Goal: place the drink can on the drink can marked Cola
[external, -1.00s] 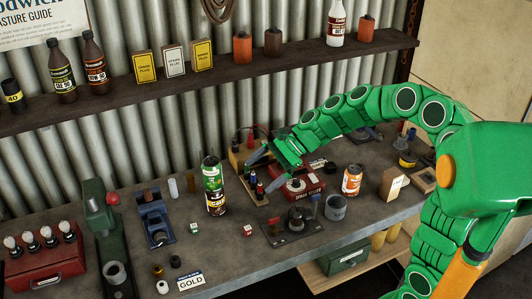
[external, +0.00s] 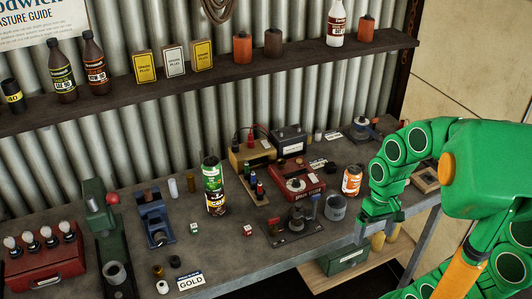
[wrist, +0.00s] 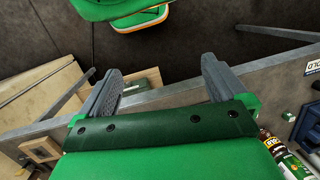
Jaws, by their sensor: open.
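A green drink can (external: 212,174) stands upright on top of a dark can with a pale and yellow label (external: 216,204), on the workbench left of centre. The lower can's lettering is too small to read surely. An orange and white can (external: 352,181) stands alone farther right. My gripper (external: 380,217) is at the bench's front edge, right of the stack and well apart from it. In the wrist view my gripper (wrist: 160,84) is open with nothing between its fingers. The green can (wrist: 294,164) and the dark can (wrist: 268,142) show partly at lower right.
A grey cup (external: 335,208), a dark plate with fittings (external: 292,228) and a red box (external: 296,180) stand between the stack and my gripper. Two small dice lie near the stack. A blue vise (external: 154,216) is left of it. A shelf (external: 200,80) with bottles runs above.

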